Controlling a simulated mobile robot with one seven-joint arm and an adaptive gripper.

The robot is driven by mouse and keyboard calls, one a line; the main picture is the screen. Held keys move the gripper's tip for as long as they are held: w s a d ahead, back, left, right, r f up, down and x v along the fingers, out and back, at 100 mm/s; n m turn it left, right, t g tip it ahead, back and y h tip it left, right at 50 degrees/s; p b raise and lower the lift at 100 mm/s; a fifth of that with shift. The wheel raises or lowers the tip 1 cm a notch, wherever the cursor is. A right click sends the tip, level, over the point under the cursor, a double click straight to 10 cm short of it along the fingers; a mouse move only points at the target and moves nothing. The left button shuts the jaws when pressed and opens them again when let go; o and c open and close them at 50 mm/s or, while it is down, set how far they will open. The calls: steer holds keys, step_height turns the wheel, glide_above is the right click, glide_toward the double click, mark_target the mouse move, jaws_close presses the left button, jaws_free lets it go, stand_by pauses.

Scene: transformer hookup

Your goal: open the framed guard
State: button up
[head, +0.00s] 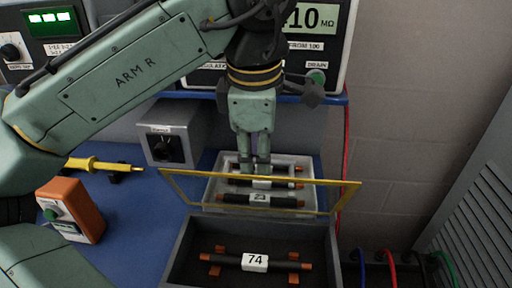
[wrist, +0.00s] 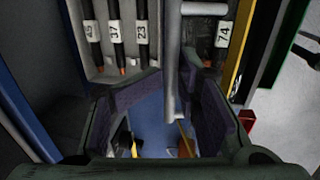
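The framed guard (head: 259,179) is a thin yellow frame with a see-through middle. In the head view it stands raised at the back edge of a dark box (head: 180,253). In the wrist view its yellow edge (wrist: 236,75) runs along the right of my gripper. A grey bar handle (wrist: 172,55) stands off the guard on its far side. My gripper (head: 257,165) points down behind the guard's top edge. In the wrist view its padded fingers (wrist: 172,78) close in on both sides of the bar and appear shut on it. The exact contact is partly hidden.
In the dark box lies a dark cylinder labelled 74 (head: 255,262) on orange supports. A pale tray (head: 214,163) behind the guard holds several numbered cylinders. A grey switch box (head: 172,135), an orange box (head: 72,209) and a yellow probe (head: 100,165) are on the left.

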step_height(320, 180, up, 8)
steer(key=s, duration=0.1)
steer(key=shift+s+f, duration=0.2)
steer(key=shift+s, duration=0.1)
steer(key=shift+c, duration=0.6)
